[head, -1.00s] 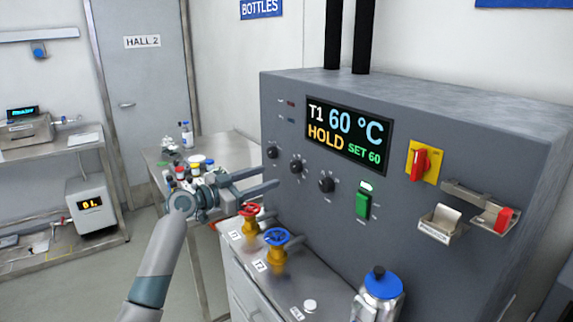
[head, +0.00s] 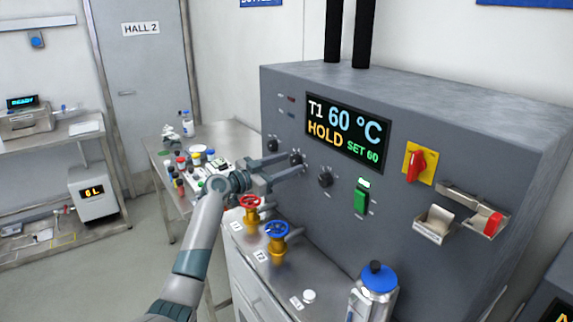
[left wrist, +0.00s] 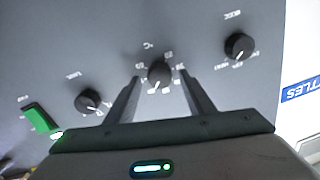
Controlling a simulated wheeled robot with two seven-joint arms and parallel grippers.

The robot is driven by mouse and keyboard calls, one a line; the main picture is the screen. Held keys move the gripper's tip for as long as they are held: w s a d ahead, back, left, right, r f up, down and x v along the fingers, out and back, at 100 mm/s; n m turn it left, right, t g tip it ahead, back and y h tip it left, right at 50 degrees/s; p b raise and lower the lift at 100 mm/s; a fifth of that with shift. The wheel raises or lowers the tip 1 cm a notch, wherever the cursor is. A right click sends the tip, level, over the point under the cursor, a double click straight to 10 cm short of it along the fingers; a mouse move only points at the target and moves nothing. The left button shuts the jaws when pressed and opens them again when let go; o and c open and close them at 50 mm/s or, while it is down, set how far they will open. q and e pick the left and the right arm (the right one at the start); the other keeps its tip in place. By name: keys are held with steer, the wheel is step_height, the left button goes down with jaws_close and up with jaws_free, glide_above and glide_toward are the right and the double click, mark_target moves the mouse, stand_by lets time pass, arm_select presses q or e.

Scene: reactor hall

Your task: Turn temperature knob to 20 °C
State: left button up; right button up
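The grey reactor panel has a row of black knobs. The middle one, the temperature knob (head: 296,158), also shows in the left wrist view (left wrist: 159,74) with a °C mark and a ring of small numbers. The display (head: 343,134) reads T1 60 °C, HOLD, SET 60. My left gripper (head: 294,164) is open at the panel. In the left wrist view its fingers (left wrist: 160,80) stand on either side of the temperature knob, with a gap visible at each side. The knob's exact pointer reading is too small to tell. My right gripper is not in view.
The mode knob (left wrist: 240,46) and another knob (left wrist: 88,101) flank it. A green switch (head: 361,198) and red rotary switch (head: 416,166) are further right. A blue-capped bottle (head: 376,290) stands in front.

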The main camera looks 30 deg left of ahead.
arm_select(q)
steer(key=c, duration=0.9)
